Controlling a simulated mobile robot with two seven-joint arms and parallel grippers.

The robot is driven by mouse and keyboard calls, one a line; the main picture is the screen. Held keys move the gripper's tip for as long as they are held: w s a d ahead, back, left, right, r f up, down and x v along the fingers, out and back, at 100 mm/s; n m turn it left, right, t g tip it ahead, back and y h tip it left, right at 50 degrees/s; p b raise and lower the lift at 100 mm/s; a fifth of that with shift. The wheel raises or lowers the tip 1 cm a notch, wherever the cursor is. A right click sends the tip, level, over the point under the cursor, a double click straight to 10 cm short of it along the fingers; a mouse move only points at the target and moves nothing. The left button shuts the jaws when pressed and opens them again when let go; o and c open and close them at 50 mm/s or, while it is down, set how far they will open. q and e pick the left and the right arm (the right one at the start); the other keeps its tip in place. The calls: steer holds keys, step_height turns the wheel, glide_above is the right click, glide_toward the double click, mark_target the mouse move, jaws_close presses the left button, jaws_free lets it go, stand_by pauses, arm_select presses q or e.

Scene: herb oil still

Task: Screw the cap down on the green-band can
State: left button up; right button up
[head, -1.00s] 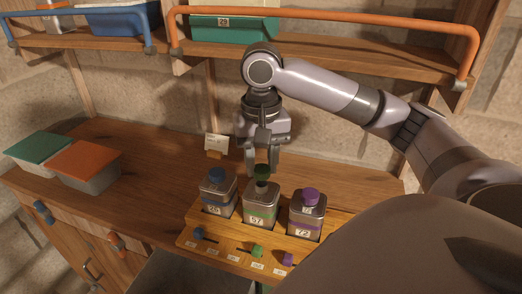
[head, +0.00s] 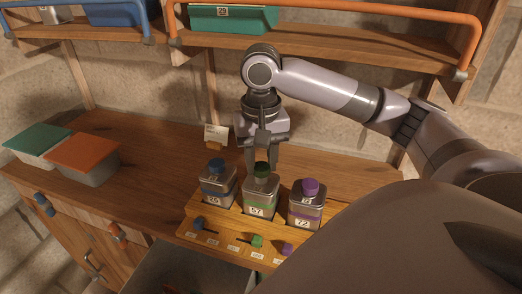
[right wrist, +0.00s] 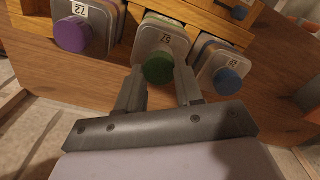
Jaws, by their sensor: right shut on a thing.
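The green-band can (head: 261,198), numbered 57, stands upright in the middle slot of a wooden rack (head: 190,222). The green cap (head: 262,168) sits at the top of its neck; how far down it is on the thread I cannot tell. My right gripper (head: 262,160) points down from above and is shut on the cap, one finger on each side. In the right wrist view the cap (right wrist: 159,69) shows between the fingertips (right wrist: 159,80), with the can (right wrist: 165,42) behind it. My left gripper is not in view.
A blue-capped can (head: 217,186) and a purple-capped can (head: 306,203) stand close on either side. Small blue, green and purple pieces sit along the rack's front. Two lidded boxes (head: 82,160) are at the left. A shelf with an orange rail (head: 330,15) hangs above.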

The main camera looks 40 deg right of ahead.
steer(key=shift+f, duration=0.7)
stand_by(0.9)
steer(key=shift+o, duration=1.4)
steer(key=c, duration=0.4)
steer(key=shift+o, duration=0.2)
steer(key=m, duration=0.3)
steer(key=shift+m, duration=0.4)
steer(key=m, duration=0.4)
steer(key=shift+m, duration=0.4)
steer(key=m, duration=0.5)
steer(key=shift+m, duration=0.3)
steer(key=m, duration=0.5)
